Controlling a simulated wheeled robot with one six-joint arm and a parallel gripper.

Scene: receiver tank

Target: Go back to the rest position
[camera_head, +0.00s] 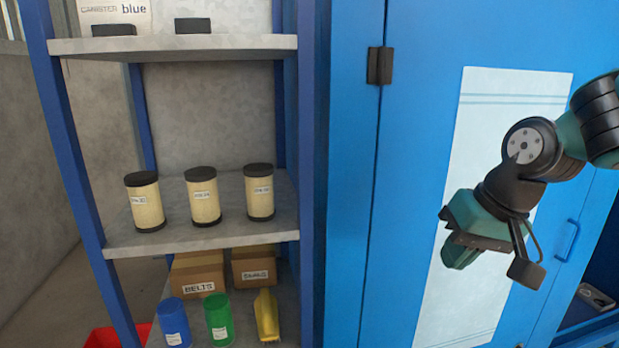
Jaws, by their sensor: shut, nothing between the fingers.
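My gripper (462,250) hangs at the right in the head view, at the end of my dark and teal arm. It points down and to the left, in front of the blue cabinet door and its pale sheet (470,150). Its fingers are shut with nothing seen between them. It is apart from the shelf and touches nothing that I can see.
A blue-framed shelf rack (165,240) stands at the left with three cream canisters (203,199). Below are boxes (199,275), a blue canister (173,325), a green canister (218,322) and a yellow object (266,318). A cabinet handle (568,242) is at the right.

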